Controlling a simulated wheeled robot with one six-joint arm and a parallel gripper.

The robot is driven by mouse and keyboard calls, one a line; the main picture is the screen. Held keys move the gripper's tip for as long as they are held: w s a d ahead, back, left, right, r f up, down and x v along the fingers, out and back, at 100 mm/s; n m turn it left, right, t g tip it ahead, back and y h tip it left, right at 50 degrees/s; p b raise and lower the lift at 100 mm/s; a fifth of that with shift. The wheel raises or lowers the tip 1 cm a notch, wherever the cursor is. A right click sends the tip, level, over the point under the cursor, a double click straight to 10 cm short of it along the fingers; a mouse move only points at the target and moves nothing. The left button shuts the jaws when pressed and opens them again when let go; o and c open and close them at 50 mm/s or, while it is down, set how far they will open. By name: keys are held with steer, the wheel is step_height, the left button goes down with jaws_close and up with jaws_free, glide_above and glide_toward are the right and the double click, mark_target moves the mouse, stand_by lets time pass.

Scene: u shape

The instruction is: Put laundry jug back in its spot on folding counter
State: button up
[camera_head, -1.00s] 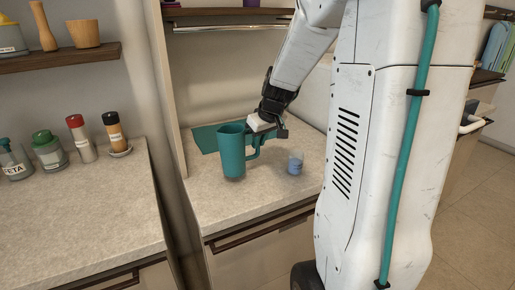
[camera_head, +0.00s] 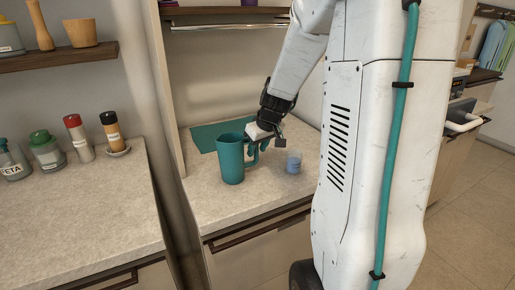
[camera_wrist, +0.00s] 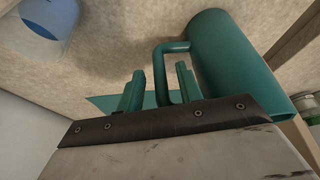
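The teal laundry jug (camera_head: 230,160) stands upright on the folding counter (camera_head: 222,207), in front of a flat teal mat (camera_head: 205,138). Its handle points right, toward my gripper (camera_head: 266,143). In the wrist view the jug's body (camera_wrist: 228,50) is at the upper right. My gripper's teal fingers (camera_wrist: 160,88) are apart, one on each side of the handle, with gaps showing. The lower end of the handle is hidden behind the gripper's mount.
A small clear cup with blue contents (camera_head: 293,162) stands on the counter right of the jug; it also shows in the wrist view (camera_wrist: 45,22). An upright panel (camera_head: 166,90) borders the counter's left side. Several bottles stand on the left counter (camera_head: 75,215).

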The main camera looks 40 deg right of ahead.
steer(key=v, duration=1.1)
steer(key=s+a+r+n+g+y, duration=0.1)
steer(key=s+a, duration=0.3)
steer(key=a, duration=0.4)
steer(key=s+a+r+g, duration=0.1)
steer(key=s+a, duration=0.3)
steer(key=a, duration=0.4)
steer(key=s+a+f, duration=0.1)
steer(key=s+a, duration=0.2)
steer(key=s, duration=0.3)
steer(key=s+a+f+g, duration=0.1)
steer(key=s+a, duration=0.3)
steer(key=s, duration=0.2)
steer(key=shift+s+a+h, duration=0.15)
steer(key=shift+h, duration=0.15)
